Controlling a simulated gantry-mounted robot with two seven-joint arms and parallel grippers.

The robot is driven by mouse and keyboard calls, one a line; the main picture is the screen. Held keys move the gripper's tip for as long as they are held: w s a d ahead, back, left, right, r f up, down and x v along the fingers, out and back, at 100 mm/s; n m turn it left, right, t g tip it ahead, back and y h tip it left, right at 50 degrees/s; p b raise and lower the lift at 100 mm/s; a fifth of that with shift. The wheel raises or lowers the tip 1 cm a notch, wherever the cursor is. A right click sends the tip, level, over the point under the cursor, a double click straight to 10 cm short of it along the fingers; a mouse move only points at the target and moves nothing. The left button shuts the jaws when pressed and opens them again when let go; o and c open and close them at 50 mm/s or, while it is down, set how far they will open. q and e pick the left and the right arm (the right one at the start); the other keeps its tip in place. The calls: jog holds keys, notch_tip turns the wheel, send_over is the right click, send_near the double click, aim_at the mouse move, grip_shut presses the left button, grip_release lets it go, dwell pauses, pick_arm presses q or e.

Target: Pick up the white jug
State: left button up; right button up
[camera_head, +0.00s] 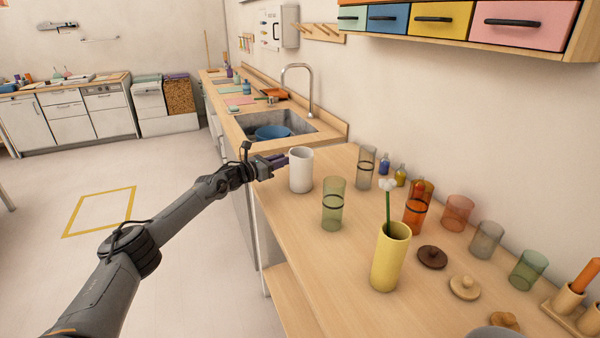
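The white jug (301,172) stands upright on the wooden counter, a plain white cylinder with an open top. No handle shows on the side I see. My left gripper (280,160) is level with the jug's upper part, just at its left side. Its dark fingers with purplish tips point at the jug's wall. I cannot tell whether the fingertips touch it or how far apart they are. My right gripper is out of view.
A green glass (333,209) stands in front of the jug, and a grey glass (365,170) to its right. A yellow vase (389,262) with a white flower is nearer. The sink (300,125) lies behind. Drawers (520,24) hang above at the right.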

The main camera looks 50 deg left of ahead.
pick_arm(q)
jog(key=shift+w+a+b, duration=0.1)
jog(key=shift+w+b, duration=0.55)
jog(key=shift+w, duration=0.75)
jog(key=shift+w+f+b, duration=0.25)
jog(key=shift+w+b, duration=0.35)
jog(key=shift+w, duration=0.1)
jog(key=shift+w+r, duration=0.2)
jog(key=shift+w, duration=0.25)
grip_shut()
jog(key=shift+r, duration=0.1)
